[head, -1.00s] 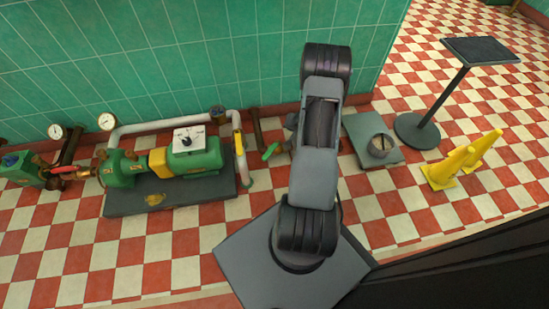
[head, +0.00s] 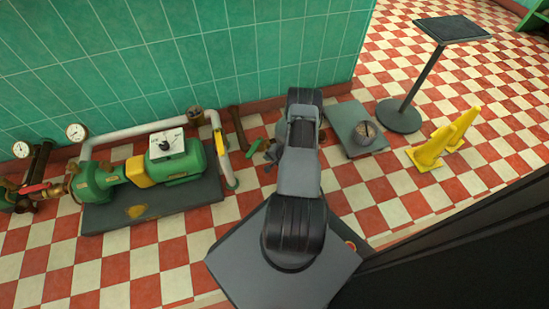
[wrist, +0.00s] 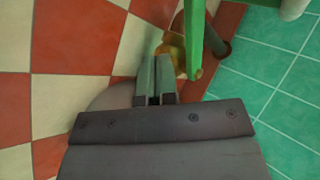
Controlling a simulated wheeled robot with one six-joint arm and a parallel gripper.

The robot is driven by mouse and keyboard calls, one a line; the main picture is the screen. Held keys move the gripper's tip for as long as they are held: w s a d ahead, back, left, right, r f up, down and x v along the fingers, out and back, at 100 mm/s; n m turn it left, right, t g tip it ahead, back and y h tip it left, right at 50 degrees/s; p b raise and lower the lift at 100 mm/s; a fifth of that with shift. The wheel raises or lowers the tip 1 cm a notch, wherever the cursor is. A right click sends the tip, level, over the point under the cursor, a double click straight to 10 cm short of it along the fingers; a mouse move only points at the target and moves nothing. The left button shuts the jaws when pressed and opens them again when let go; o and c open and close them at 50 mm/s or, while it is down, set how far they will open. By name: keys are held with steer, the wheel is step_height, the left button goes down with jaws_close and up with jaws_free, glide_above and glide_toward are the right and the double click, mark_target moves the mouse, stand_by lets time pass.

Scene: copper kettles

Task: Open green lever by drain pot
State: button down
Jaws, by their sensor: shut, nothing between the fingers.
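The green lever (wrist: 194,40) stands out near the top of the wrist view, on a brass-coloured valve body (wrist: 177,55) at a dark pipe. It shows small in the head view (head: 253,157), left of my arm. My gripper (wrist: 154,70) has its fingers together with nothing between them. Its tips are just left of the lever and valve in the wrist view; whether they touch cannot be told. In the head view my gripper (head: 272,152) is partly hidden by my arm. A round metal pot (head: 364,133) sits on a grey slab right of my arm.
A green pump (head: 178,165) on a dark base stands left, with a white pipe (head: 130,132) and gauges. Yellow cones (head: 432,152) and a dark stand (head: 425,80) are right. The tiled wall (head: 180,50) is close behind. Checkered floor is free in front of the pump.

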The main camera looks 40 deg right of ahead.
mark_target(254, 147)
steer(key=shift+w+a+f+b, duration=0.2)
steer(key=shift+w+a+b, duration=0.15)
steer(key=shift+w, duration=0.5)
steer(key=shift+w+a+f+b, duration=0.2)
steer(key=shift+w+a+b, duration=0.15)
steer(key=shift+w, duration=0.55)
steer(key=shift+w+a+f+b, duration=0.25)
steer(key=shift+w+b, duration=0.1)
steer(key=shift+w, duration=0.5)
